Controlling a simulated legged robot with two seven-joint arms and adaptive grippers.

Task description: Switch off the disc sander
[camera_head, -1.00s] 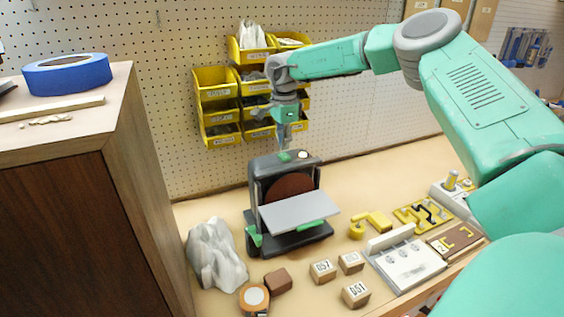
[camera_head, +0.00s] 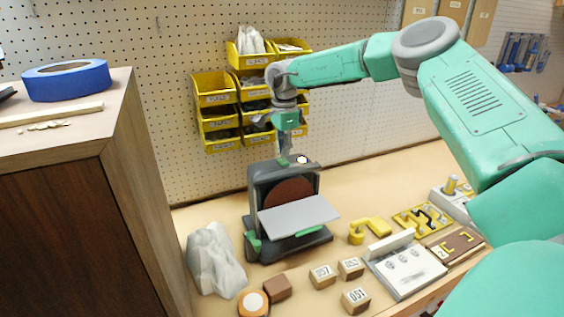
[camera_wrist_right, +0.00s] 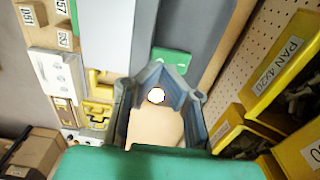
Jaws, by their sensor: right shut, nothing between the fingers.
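The disc sander (camera_head: 255,205) stands on the bench, dark grey with a brown disc and a light grey work table (camera_head: 300,215). On its top are a green patch (camera_head: 283,162) and a round white button (camera_head: 303,160). My right gripper (camera_head: 285,153) points down just over the sander's top, close to the green patch; contact cannot be told. It is shut and empty. In the right wrist view, the white button (camera_wrist_right: 157,95) shows between the finger outlines of my gripper (camera_wrist_right: 160,75), with a green part (camera_wrist_right: 172,58) beyond. My left gripper is not in view.
Yellow bins (camera_head: 217,90) hang on the pegboard behind my right gripper. A grey rock (camera_head: 215,260) and a wooden cabinet (camera_head: 60,220) are left of the sander. Several numbered blocks (camera_head: 322,276), a yellow hook (camera_head: 368,231) and a white panel (camera_head: 410,268) lie in front and right.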

